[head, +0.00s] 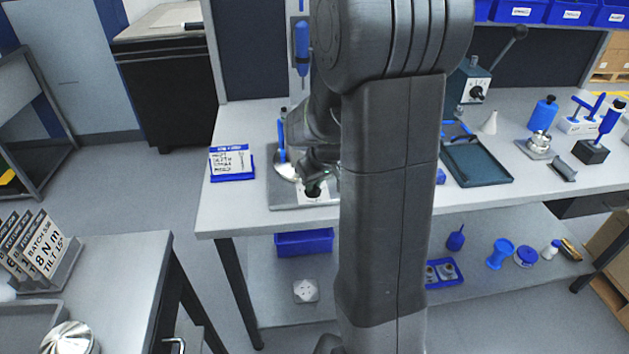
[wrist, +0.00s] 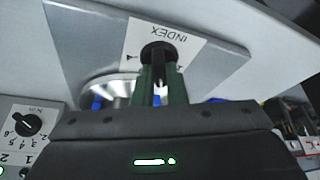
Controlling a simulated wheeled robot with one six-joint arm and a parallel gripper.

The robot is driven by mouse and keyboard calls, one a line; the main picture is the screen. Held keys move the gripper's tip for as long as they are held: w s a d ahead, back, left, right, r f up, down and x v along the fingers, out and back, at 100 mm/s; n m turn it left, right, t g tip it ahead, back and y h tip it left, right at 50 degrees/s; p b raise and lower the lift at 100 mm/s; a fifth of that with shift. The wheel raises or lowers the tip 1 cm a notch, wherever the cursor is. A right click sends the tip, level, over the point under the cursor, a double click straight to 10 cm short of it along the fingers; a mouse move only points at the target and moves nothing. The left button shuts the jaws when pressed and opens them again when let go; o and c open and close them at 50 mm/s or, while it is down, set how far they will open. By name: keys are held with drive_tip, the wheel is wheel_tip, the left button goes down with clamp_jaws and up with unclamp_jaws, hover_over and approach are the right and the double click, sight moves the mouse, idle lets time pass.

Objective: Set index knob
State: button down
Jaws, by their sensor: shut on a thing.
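The index knob (wrist: 158,51) is a round black knob on a white plate marked INDEX (wrist: 180,32) in the wrist view. Small black marks sit on the plate on either side of it. In the head view the dark knob (head: 313,191) shows on the grey base plate (head: 285,196) at the bench's front. My gripper (wrist: 160,75) has dark green fingers, shut on the knob from above. The fingers and wrist body hide part of the knob, so I cannot read its pointing direction.
A shiny metal disc (wrist: 108,91) and a blue upright handle (head: 281,141) stand close by the knob. A blue instruction stand (head: 232,175) is to the left. A numbered black dial (wrist: 29,123) shows at the wrist view's left. A dark tray (head: 478,162) lies right.

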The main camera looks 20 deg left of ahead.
idle(0.3)
drive_tip(key=c, duration=1.5)
unclamp_jaws()
drive_tip(key=shift+o, duration=0.2)
drive_tip(key=v, duration=1.3)
drive_tip(key=shift+s+r, duration=0.2)
drive_tip(key=shift+r, duration=0.15)
drive_tip(key=shift+d+f, duration=0.1)
drive_tip(key=x, duration=1.3)
drive_tip(key=shift+w+f, duration=0.2)
drive_tip(key=shift+f, duration=0.1)
drive_tip(key=shift+r, duration=0.1)
